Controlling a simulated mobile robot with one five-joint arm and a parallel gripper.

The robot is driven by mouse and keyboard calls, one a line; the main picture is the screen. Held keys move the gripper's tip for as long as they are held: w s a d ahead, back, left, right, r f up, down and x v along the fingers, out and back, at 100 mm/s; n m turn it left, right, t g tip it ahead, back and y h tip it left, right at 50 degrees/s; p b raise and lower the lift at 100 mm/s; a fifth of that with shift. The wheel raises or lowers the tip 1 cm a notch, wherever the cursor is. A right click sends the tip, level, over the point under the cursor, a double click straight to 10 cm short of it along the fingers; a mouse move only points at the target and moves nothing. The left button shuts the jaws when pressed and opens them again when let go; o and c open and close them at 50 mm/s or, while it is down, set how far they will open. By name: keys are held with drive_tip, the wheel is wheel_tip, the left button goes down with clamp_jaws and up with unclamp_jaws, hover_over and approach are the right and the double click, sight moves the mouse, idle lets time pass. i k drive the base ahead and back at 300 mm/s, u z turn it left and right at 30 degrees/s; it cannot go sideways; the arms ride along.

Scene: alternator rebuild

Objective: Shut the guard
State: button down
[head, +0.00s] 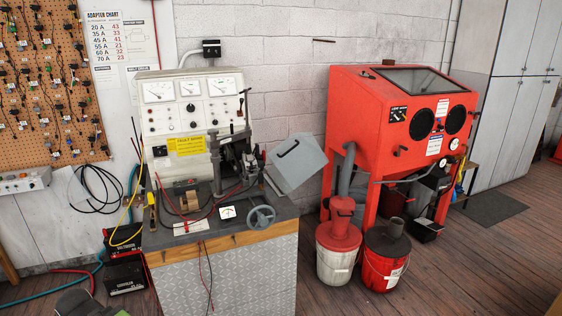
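The guard (296,161) is a light grey box-like cover with a black handle on its face. It hangs tilted outward at the right side of the alternator test bench (222,255), away from the clamp and drive parts (237,160). It looks swung open, with its lower left edge near the bench's right edge; the hinge itself is not clear. The clamp parts stand uncovered on the bench top. My gripper is not in view.
A handwheel (260,217) and a small meter (228,212) sit at the bench front. A red blasting cabinet (405,115) stands right of the guard, with two buckets (338,262) (387,268) before it. Wooden floor is clear at the lower right.

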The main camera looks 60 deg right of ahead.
sight(315, 150)
drive_tip(key=u, duration=0.4)
drive_tip(key=k, duration=1.1)
drive_tip(key=z, duration=1.55)
drive_tip(key=i, duration=0.8)
drive_tip(key=u, duration=0.1)
